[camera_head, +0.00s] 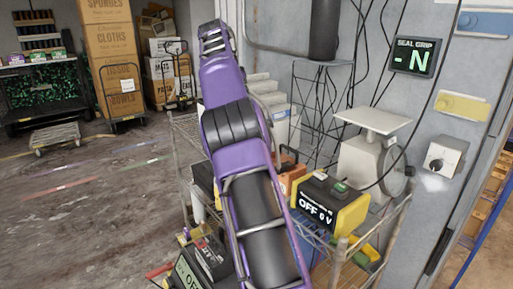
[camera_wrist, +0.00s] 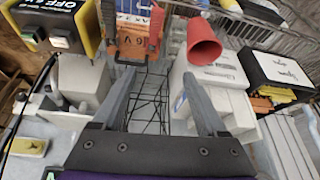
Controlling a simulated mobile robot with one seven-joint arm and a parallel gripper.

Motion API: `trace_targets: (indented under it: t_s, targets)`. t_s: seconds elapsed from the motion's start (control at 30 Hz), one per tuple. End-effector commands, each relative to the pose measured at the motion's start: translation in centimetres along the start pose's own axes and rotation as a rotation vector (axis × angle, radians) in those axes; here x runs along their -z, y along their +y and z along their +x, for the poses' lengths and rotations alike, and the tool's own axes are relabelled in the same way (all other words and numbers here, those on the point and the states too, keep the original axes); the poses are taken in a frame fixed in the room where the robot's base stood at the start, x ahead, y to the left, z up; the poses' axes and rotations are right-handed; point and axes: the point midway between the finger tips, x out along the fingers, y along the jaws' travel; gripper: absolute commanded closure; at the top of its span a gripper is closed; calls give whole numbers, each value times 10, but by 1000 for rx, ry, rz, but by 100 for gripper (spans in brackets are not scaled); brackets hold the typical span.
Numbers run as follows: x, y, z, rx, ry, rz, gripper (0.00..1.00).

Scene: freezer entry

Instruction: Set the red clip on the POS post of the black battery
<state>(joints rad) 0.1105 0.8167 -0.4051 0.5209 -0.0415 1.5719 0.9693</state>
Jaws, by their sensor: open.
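My gripper (camera_wrist: 157,76) is open in the wrist view, its two grey fingers apart with nothing between them. Past the fingertips stands an orange-and-blue unit (camera_wrist: 136,22) with reddish upright pieces; I cannot tell whether one is the red clip. A red cup-like thing (camera_wrist: 204,40) lies to its right. A black box with white lettering (camera_head: 208,262) sits low in the head view, partly behind my purple arm; it may be the black battery, but no POS mark is legible. My fingers cannot be made out in the head view.
A yellow-and-black unit reading OFF 0 V (camera_head: 327,205) stands on the wire cart, and also shows in the wrist view (camera_wrist: 88,38). A white scale (camera_head: 372,160) stands behind it. Open floor (camera_head: 85,215) lies left.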

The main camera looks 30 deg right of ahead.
Motion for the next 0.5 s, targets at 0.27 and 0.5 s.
trace_targets:
  t_s: [0.27, 0.5]
  targets:
    - [6, 18, 31, -76, -37, 91, 25]
    - [4, 21, 77, -76, -37, 88, 25]
